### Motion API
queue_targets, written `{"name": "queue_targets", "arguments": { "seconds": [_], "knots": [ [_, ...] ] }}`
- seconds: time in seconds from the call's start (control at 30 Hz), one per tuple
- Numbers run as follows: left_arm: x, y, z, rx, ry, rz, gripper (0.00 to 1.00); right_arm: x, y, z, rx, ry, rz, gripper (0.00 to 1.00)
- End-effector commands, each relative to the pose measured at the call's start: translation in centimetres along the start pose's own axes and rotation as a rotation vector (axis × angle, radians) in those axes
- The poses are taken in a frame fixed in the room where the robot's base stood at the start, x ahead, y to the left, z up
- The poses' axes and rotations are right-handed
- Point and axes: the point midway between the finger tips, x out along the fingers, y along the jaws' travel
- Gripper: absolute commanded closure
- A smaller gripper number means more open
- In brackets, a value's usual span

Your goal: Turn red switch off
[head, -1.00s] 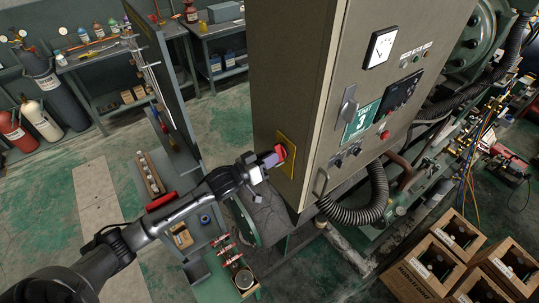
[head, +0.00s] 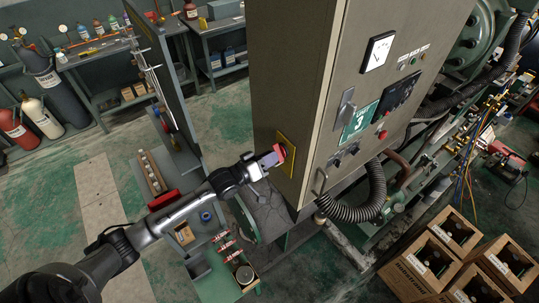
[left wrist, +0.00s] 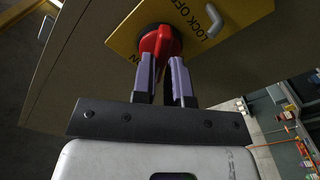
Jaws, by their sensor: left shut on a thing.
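The red switch (head: 281,152) is a rotary knob on a yellow plate (head: 289,166) on the side wall of the grey cabinet. My left gripper (head: 272,158) reaches it from the left and is shut on it. In the left wrist view, the two purple fingers of my left gripper (left wrist: 162,64) hold the red handle (left wrist: 158,42) between their tips. The yellow plate (left wrist: 190,20) carries the words LOCK OFF and a partly covered ON beside the handle. My right gripper is not in view.
The tall grey cabinet (head: 295,60) has a front panel with a gauge and buttons. Below and left of it stands a low cart (head: 213,268) with small parts. Boxes (head: 450,235) stand at lower right. Open floor (head: 228,105) lies left of the cabinet.

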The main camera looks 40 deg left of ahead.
Motion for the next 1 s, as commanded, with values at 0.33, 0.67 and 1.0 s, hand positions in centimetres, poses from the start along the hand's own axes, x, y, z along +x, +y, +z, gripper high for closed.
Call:
{"name": "queue_targets", "arguments": {
  "seconds": [0.33, 0.67, 1.0],
  "knots": [
    [0.0, 0.2, -0.1, -0.128, 0.003, 0.004, 1.00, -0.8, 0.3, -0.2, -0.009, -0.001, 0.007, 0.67],
    [0.0, 0.2, -0.2, -0.139, 0.003, 0.004, 1.00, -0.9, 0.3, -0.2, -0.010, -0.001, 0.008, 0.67],
    [0.0, 0.3, -0.2, -0.415, 0.002, 0.005, 1.00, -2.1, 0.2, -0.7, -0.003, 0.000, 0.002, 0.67]
  ]
}}
